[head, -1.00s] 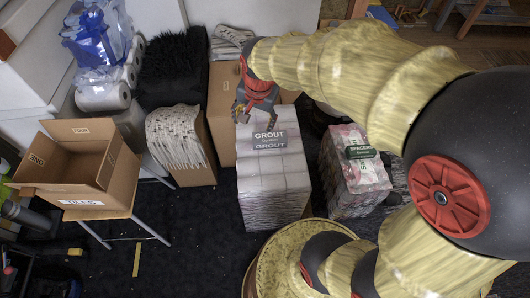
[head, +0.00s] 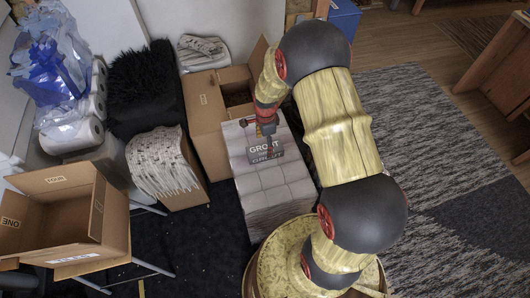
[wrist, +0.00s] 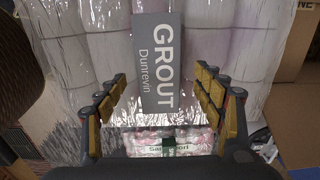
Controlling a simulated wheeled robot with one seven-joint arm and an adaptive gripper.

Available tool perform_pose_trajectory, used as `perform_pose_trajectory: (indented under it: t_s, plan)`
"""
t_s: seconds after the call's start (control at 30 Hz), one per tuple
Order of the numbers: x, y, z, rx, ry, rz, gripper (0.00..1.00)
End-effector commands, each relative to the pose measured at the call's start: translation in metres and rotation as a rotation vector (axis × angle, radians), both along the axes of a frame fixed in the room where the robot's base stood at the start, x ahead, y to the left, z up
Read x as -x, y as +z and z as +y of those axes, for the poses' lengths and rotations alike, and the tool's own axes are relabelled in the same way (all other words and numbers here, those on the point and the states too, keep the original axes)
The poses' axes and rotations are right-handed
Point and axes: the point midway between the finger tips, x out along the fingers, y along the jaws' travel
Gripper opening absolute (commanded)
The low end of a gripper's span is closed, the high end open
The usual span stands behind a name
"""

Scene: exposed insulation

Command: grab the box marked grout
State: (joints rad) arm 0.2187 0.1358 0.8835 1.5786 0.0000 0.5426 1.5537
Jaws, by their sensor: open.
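In the wrist view my gripper (wrist: 162,100) is open, with yellow-padded fingers spread on either side of the label (wrist: 155,65). Nothing is held. The wrapped box (wrist: 80,65) fills the upper part of that view. I cannot tell whether the fingertips touch it.
An open cardboard box (head: 207,105) stands just left of the grout box. A carton of white rope-like strands (head: 162,165) and a black furry block (head: 146,88) are further left. An open box (head: 68,212) sits on a stand.

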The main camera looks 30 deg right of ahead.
Motion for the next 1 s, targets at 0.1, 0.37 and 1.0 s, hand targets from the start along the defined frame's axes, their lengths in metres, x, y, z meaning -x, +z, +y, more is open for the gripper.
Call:
perform_pose_trajectory:
  t_s: [0.1, 0.37, 1.0]
  plan:
    - [0.001, -0.020, 0.003, 0.000, 0.002, 0.002, 0.68]
    - [0.000, -0.046, 0.003, 0.000, 0.001, 0.001, 0.68]
    - [0.001, -0.044, 0.003, 0.000, 0.002, 0.001, 0.42]
